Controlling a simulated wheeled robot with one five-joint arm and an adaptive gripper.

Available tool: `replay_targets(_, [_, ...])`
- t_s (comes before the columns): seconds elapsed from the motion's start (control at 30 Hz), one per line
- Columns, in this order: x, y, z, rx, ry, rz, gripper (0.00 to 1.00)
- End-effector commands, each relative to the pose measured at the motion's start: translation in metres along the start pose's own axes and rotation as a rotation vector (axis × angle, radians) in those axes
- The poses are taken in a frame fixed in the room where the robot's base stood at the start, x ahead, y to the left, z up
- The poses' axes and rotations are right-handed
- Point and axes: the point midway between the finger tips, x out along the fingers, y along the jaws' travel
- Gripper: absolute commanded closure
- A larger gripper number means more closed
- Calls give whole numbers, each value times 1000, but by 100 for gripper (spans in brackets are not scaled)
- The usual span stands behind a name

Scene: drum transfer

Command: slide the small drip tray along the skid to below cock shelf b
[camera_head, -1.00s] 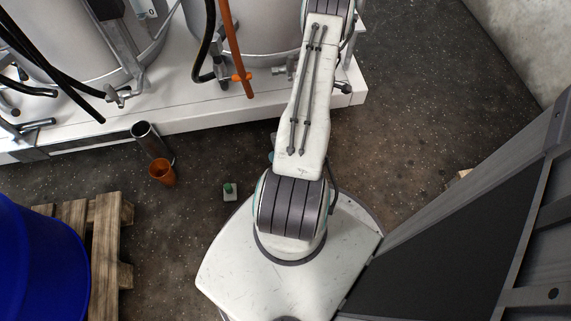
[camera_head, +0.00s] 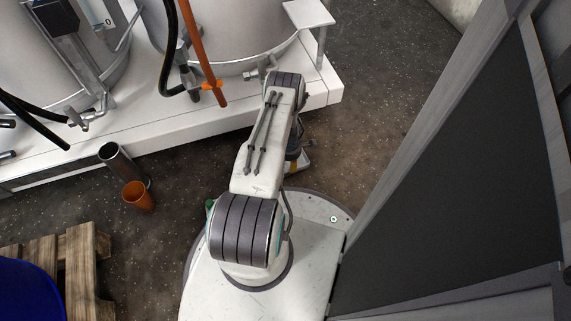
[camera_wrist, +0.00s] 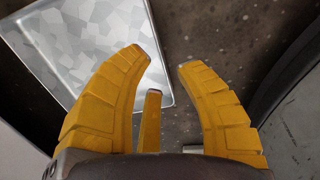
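The small drip tray (camera_wrist: 85,45) is a grey galvanised metal pan, upper left in the wrist view, partly hidden by my fingers. My gripper (camera_wrist: 166,58) has yellow fingers spread apart with nothing between them closed on. The tray's right rim runs between the fingertips in the picture: the left finger overlaps the tray, the right finger is over the floor. I cannot tell whether they touch. In the head view my gripper is mostly hidden by my arm, beside a pale corner, likely the tray (camera_head: 303,163). A white shelf plate (camera_head: 308,13) stands on the skid (camera_head: 170,125); no label is readable.
Steel drums stand on the skid, with black hoses and an orange pipe (camera_head: 191,40). A metal cylinder (camera_head: 117,158) and an orange cup (camera_head: 138,195) are on the floor at left, near a wooden pallet (camera_head: 85,262). A dark panel (camera_head: 450,170) rises at right. Floor beyond the skid's right end is clear.

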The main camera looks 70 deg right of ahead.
Motion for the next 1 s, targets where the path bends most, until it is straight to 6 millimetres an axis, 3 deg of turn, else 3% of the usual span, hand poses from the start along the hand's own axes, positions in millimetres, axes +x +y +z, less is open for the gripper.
replay_targets(0.37, [6, 0, 0, 1, 1, -1, 69])
replay_targets(0.8, [56, 0, 0, 1, 1, -1, 69])
replay_targets(1.0, [69, 0, 0, 1, 0, 0, 69])
